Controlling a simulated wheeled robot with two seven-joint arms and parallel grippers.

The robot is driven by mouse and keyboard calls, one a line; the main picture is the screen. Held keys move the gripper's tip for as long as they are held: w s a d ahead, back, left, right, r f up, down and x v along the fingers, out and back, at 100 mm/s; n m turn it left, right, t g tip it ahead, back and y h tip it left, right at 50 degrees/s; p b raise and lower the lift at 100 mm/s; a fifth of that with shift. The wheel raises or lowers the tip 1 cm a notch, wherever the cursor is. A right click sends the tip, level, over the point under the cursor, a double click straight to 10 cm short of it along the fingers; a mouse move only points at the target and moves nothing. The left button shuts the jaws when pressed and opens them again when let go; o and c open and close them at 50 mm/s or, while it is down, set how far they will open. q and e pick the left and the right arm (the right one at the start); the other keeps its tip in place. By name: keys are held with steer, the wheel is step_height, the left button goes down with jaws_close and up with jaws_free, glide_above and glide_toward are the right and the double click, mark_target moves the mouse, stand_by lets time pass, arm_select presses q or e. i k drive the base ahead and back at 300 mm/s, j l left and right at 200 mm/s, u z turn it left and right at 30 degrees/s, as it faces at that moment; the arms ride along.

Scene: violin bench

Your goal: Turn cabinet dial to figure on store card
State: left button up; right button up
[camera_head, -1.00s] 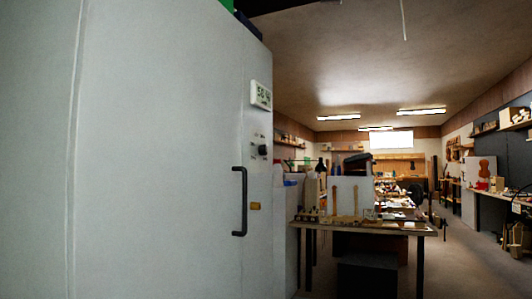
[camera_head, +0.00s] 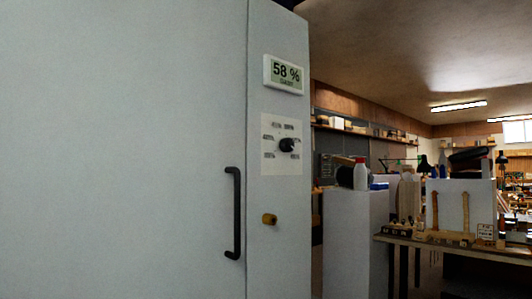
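A tall grey-white cabinet (camera_head: 120,150) fills the left and middle of the head view. On its right strip, a black dial (camera_head: 287,145) sits on a pale panel (camera_head: 282,168) with small printed marks around it, too small to read. Above the dial a display (camera_head: 284,74) reads 58 %, with a smaller line below that I cannot read clearly. A black door handle (camera_head: 234,212) is left of the dial, and a brass-coloured knob (camera_head: 269,219) is below it. I cannot make out a store card. Neither of my grippers is in view.
Right of the cabinet stands a pale block-like unit (camera_head: 356,238) with a white red-capped bottle (camera_head: 361,174) on it. Farther right, a workbench (camera_head: 455,248) carries violin necks and a small card (camera_head: 485,231). Shelves and ceiling lights lie behind.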

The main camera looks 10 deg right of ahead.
mark_target(287, 145)
steer(key=i+l+u, duration=0.2)
steer(key=l+u, duration=0.2)
steer(key=l, duration=0.4)
steer(key=i+l+u, duration=0.15)
steer(key=l+u, duration=0.25)
steer(key=l, duration=0.4)
steer(key=l+u, duration=0.4)
steer(key=l, duration=0.4)
steer(key=k+l+u, duration=0.15)
steer(key=l+u, duration=0.3)
steer(key=l, duration=0.35)
steer(key=l+u, duration=0.3)
steer(key=l, duration=0.3)
steer(key=l+u, duration=0.35)
steer(key=l, duration=0.2)
steer(key=k+l+u, duration=0.15)
steer(key=l+u, duration=0.15)
steer(key=l, duration=0.25)
